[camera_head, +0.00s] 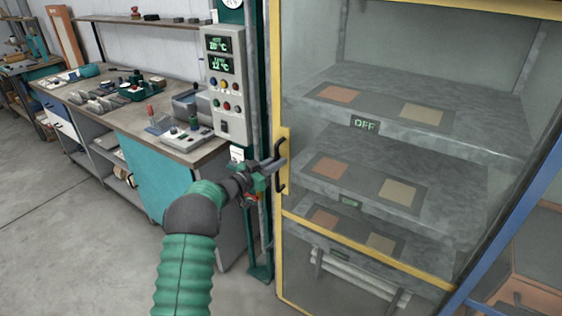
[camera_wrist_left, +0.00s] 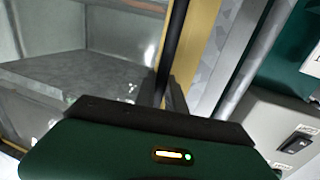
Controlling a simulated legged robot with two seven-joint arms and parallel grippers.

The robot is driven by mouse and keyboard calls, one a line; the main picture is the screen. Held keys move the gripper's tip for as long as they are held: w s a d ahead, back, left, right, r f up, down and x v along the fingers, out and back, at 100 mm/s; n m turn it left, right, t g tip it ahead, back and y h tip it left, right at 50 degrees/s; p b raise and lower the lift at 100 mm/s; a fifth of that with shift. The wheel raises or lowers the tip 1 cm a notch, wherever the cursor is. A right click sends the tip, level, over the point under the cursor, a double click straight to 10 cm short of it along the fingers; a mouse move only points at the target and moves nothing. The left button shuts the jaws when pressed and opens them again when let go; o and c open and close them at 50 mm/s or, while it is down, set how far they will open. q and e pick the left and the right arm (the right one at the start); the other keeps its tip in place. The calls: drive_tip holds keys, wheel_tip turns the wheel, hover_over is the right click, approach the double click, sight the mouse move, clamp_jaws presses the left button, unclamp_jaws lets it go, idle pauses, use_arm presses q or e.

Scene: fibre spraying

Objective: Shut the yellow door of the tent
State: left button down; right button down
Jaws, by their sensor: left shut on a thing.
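The yellow-framed door (camera_head: 368,249) of the tent has a clear panel, with grey shelves visible through it. Its left upright stands close to the green post, and I cannot tell whether it is flush. A black bar handle (camera_head: 281,179) sits on a yellow plate on that upright. My left gripper (camera_head: 275,166) is at the handle and shut on it. In the left wrist view the dark handle bar (camera_wrist_left: 175,45) runs down between the fingers, beside the yellow frame (camera_wrist_left: 205,40). My right gripper is not in view.
A grey control box (camera_head: 224,85) with displays and buttons is on the green post (camera_head: 253,60) left of the door. A workbench (camera_head: 150,125) with tools stands at the left. A blue post (camera_head: 520,220) is at the right. The floor at front left is clear.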

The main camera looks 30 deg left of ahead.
use_arm(q)
drive_tip(key=shift+a+r, duration=0.15)
drive_tip(key=shift+a, duration=1.1)
drive_tip(key=c, duration=1.6)
unclamp_jaws()
drive_tip(key=shift+d, duration=0.25)
drive_tip(key=shift+o, duration=1)
drive_tip(key=shift+a, duration=0.2)
drive_tip(key=v, duration=1.6)
drive_tip(key=shift+s+f+b, duration=0.25)
drive_tip(key=shift+s+b, duration=0.1)
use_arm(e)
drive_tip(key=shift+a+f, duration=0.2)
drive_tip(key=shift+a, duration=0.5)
use_arm(q)
drive_tip(key=shift+a, duration=0.1)
